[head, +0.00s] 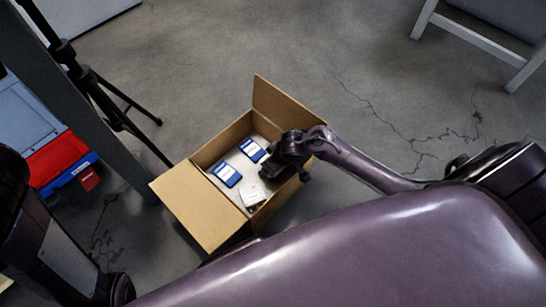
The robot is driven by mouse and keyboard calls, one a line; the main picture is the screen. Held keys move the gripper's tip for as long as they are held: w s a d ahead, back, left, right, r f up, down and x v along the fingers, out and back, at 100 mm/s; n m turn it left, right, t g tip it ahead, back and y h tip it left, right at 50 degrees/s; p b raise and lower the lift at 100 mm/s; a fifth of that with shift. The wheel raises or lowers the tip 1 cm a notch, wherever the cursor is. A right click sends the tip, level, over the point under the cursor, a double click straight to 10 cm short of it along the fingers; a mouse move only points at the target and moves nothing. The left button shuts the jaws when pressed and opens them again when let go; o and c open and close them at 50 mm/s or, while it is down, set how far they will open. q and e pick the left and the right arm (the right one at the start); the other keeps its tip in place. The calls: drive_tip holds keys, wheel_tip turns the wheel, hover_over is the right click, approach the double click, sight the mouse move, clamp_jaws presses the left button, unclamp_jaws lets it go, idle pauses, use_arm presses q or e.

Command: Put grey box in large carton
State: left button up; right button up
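The large carton (195,205) stands open on the floor in the middle of the view, with flaps spread at the near left and far right. Inside it a small pale grey-white box (252,194) lies near the front corner, with small red marks on top. Two blue-and-white boxes, one nearer (227,174) and one farther (252,150), also lie inside. My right gripper (268,172) is over the right part of the carton, close to the pale box. Its fingers are dark and small, so their opening is unclear. My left arm shows at the lower left; its gripper is out of view.
A red bin (55,158) and a blue bin (72,172) are at the left beside a grey post (95,125). A black tripod stand (105,100) is behind the carton's left side. A white-legged table (470,38) is at the upper right. The cracked concrete floor (330,60) between is clear.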

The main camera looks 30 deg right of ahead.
drive_tip(key=shift+f, duration=0.5)
drive_tip(key=shift+r, duration=0.1)
drive_tip(key=o, duration=0.8)
drive_tip(key=shift+c, duration=0.2)
